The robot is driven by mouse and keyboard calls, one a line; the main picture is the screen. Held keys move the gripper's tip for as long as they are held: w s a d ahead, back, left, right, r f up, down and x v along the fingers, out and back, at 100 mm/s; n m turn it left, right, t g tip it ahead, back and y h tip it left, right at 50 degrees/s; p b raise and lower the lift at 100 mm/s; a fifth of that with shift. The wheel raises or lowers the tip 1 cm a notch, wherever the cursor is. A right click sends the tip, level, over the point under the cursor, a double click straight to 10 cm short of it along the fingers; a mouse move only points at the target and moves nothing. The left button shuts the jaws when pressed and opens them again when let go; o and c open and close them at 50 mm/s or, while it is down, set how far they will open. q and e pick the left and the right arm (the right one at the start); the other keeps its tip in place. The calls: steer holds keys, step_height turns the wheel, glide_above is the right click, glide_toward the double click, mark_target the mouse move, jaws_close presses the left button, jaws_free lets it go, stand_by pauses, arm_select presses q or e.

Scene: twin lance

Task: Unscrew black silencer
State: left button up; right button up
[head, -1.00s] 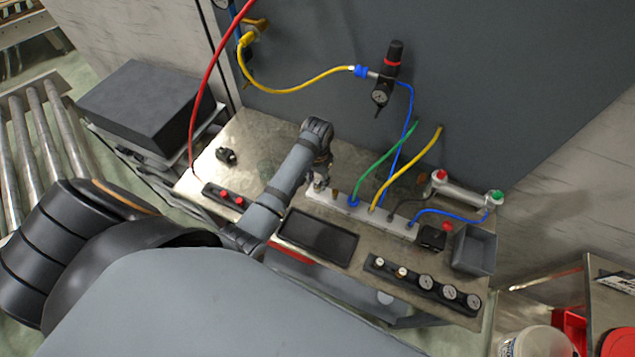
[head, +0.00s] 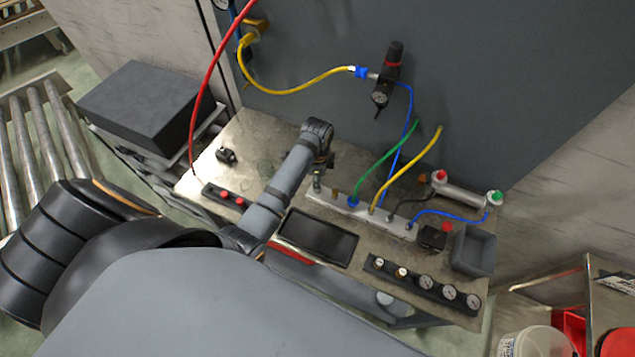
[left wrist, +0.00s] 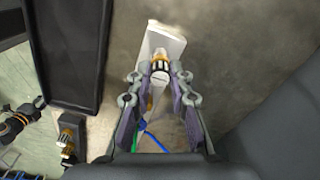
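The manifold (head: 390,226) is a pale metal bar on the bench, with hoses along it; its end (left wrist: 167,42) shows in the left wrist view. A small fitting with black and brass bands and a slotted silver end, taken as the black silencer (left wrist: 160,67), sits between my left gripper's fingertips (left wrist: 161,73). The fingers close in on both its sides. In the head view my left gripper (head: 321,165) is over the manifold's left end, and its fingertips are hard to make out. Whether the silencer still touches the manifold is unclear.
A dark tray (head: 318,238) lies in front of the manifold. A black gauge rack (head: 425,285) is at the front right, with a grey bin (head: 474,250) behind it. A red-button box (head: 225,197) is at left. Hoses hang behind.

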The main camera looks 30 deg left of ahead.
arm_select(q)
jaws_close()
steer(key=n, duration=0.3)
steer(key=shift+n, duration=0.3)
steer(key=n, duration=1.6)
steer(key=shift+r, duration=0.1)
steer(key=n, duration=0.5)
steer(key=shift+n, duration=0.4)
steer(key=o, duration=0.7)
jaws_free()
steer(key=shift+c, duration=0.2)
